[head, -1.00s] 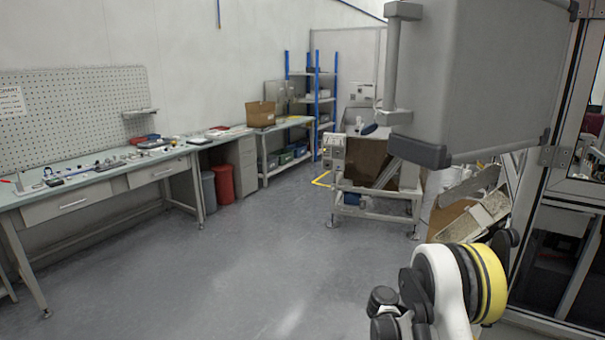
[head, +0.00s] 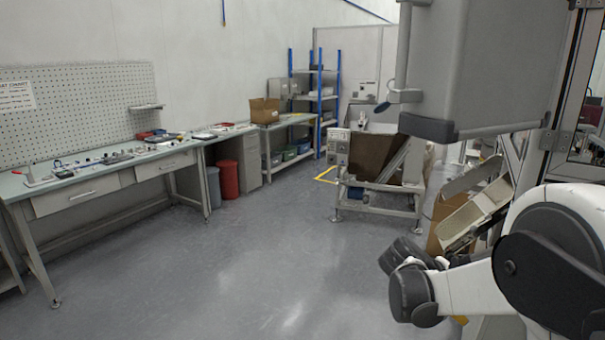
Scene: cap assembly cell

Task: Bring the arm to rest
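My arm (head: 480,288) reaches in from the lower right of the head view. Its white links and rounded black joint covers show, with a large black joint at the right edge. Darker rounded parts stand at its left end, over the grey floor. I cannot make out any gripper fingers there, so my gripper is not in view. The arm touches nothing that I can see; the part beyond the right and bottom edges is hidden.
A grey machine housing (head: 490,65) hangs close above the arm. A workbench (head: 95,180) with small parts lines the left wall. The middle floor (head: 250,260) is clear.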

